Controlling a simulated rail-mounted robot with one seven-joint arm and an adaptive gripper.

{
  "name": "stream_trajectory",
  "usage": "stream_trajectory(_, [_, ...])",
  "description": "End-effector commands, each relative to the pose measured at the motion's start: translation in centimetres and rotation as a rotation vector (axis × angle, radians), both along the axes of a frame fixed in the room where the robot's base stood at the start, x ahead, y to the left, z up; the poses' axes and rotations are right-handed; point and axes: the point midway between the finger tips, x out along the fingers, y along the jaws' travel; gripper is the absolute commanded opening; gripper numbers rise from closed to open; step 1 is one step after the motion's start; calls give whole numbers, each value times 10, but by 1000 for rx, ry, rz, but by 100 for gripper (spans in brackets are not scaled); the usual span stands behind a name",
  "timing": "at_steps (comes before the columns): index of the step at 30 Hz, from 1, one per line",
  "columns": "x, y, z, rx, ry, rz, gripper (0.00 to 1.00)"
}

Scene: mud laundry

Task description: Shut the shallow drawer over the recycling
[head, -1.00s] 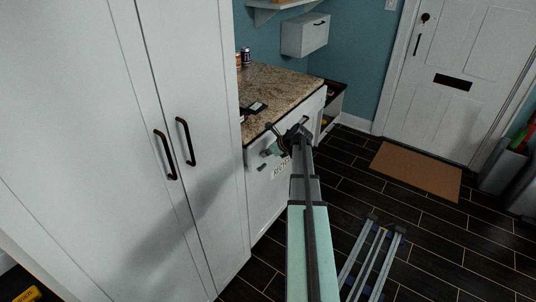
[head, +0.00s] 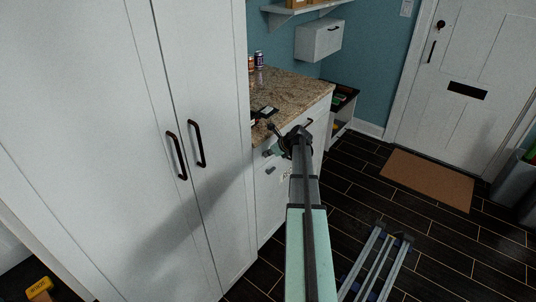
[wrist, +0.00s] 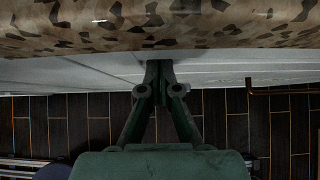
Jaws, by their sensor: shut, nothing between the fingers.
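The granite-topped cabinet (head: 276,212) stands beyond the tall white cupboard in the head view. The shallow drawer front (wrist: 215,72) shows as a white band under the counter edge in the wrist view; in the head view my gripper and wrist cover most of it. The recycling front below is partly behind my arm, with its lettering mostly hidden. My gripper (wrist: 158,68) is shut and empty, its fingertips at the white front just below the counter edge. I cannot tell whether they touch it, or how far the drawer stands out.
The granite counter (head: 285,90) holds a dark flat item (head: 264,112) and small cans (head: 258,60). The tall cupboard (head: 200,220) borders the left.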

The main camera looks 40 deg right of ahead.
Motion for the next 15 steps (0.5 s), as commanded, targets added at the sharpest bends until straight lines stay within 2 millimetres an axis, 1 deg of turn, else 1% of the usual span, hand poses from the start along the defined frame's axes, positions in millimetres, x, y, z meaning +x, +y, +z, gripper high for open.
stream_trajectory(1, [3, 0, 4, 2, -12, -1, 0])
stream_trajectory(4, [-7, 0, 5, 2, -10, 0, 0])
stream_trajectory(10, [-42, -2, 7, -1, -5, 6, 0])
stream_trajectory(15, [-68, -8, 32, -3, -5, 6, 0])
